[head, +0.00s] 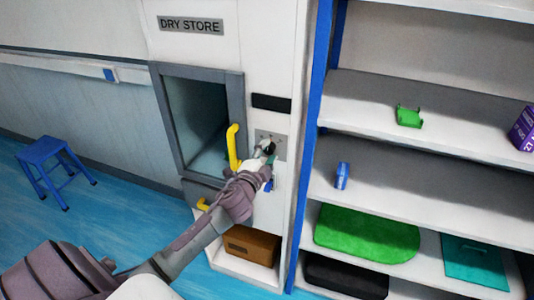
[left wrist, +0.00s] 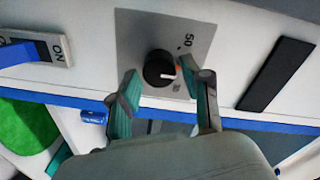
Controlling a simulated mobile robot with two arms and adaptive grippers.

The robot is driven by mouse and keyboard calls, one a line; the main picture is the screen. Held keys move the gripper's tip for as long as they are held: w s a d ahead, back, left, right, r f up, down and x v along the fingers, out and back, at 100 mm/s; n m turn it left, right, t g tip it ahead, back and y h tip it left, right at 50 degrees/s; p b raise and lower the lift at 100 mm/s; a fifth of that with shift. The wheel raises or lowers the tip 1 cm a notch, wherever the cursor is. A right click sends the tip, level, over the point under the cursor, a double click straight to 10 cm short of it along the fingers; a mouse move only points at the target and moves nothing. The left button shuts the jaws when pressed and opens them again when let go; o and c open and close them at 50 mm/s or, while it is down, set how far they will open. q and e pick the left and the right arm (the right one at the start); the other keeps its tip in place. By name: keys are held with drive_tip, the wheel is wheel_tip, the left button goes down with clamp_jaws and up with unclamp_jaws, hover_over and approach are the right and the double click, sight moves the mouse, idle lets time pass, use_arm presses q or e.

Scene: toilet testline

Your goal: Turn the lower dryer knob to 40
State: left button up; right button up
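The dryer knob (left wrist: 160,69) is a round black knob on a grey dial plate (left wrist: 140,28). Its white pointer faces right in the left wrist view, near an orange mark. The number 50 shows above the mark and a smaller, blurred number below it. My left gripper (left wrist: 168,78) is open, with one teal-padded finger on each side of the knob; I cannot tell whether either touches it. In the head view, my left gripper (head: 268,149) is at the grey dial plate (head: 278,136) on the DRY STORE cabinet and mostly hides the knob. My right gripper is out of view.
A yellow door handle (head: 233,148) sticks out just left of my left gripper. A blue ON switch (left wrist: 28,50) is beside the dial plate. A shelf unit with a blue post (head: 312,130) stands close on the right. A blue stool (head: 50,160) stands at left.

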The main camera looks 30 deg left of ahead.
use_arm(q)
drive_tip(key=shift+o, duration=0.4)
drive_tip(key=v, duration=1.2)
